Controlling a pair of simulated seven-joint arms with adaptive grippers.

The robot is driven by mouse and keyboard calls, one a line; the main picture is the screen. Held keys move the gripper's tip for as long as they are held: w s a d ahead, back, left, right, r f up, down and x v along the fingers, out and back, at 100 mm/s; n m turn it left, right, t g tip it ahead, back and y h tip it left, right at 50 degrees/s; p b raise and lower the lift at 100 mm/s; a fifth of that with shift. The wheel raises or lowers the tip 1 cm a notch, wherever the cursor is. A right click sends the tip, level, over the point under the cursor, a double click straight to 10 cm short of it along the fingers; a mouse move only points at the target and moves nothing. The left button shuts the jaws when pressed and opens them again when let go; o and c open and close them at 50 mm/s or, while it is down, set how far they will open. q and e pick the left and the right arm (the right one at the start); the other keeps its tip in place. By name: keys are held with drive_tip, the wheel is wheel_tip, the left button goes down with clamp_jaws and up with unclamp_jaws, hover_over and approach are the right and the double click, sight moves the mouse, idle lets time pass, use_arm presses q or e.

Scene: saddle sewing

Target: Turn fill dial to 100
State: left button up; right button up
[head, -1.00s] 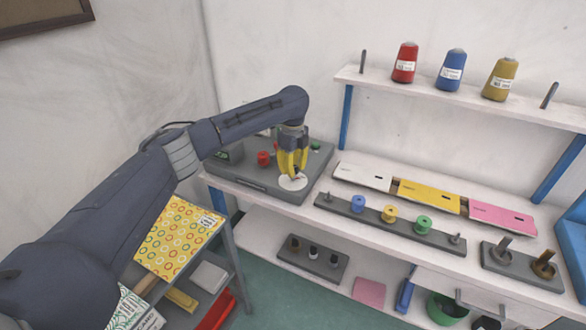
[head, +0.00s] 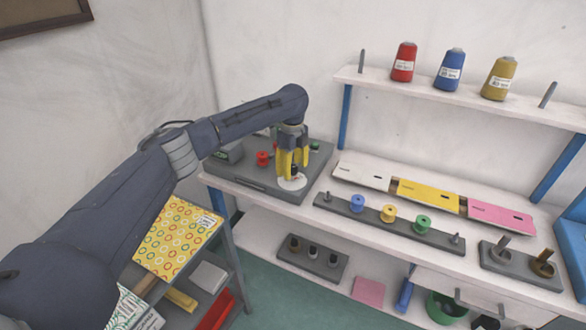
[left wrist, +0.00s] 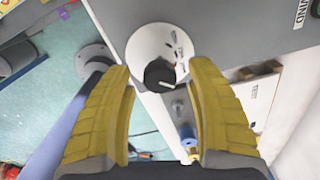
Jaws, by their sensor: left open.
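The fill dial is a black knob (left wrist: 160,74) with a white pointer line on a round white plate (left wrist: 150,42) in the left wrist view. In the head view the white plate (head: 292,183) shows on the grey machine panel (head: 243,180), with the knob mostly hidden by the gripper. My left gripper (head: 293,174) points down over the dial with its yellow fingers open. In the left wrist view its fingers (left wrist: 163,76) stand on both sides of the knob, and I cannot tell if they touch it. Plate markings are too small to read. My right gripper is not in view.
A red knob (head: 263,158) and a green button (head: 315,147) sit on the same panel near the gripper. A bobbin rail (head: 340,207) with blue, yellow and green spools lies to the right. Thread cones stand on the upper shelf (head: 450,94).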

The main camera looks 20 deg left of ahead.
sight(294, 167)
use_arm(q)
wheel_tip(294, 167, up, 12)
drive_tip(key=shift+f, duration=0.15)
idle(0.4)
drive_tip(key=shift+d, duration=0.15)
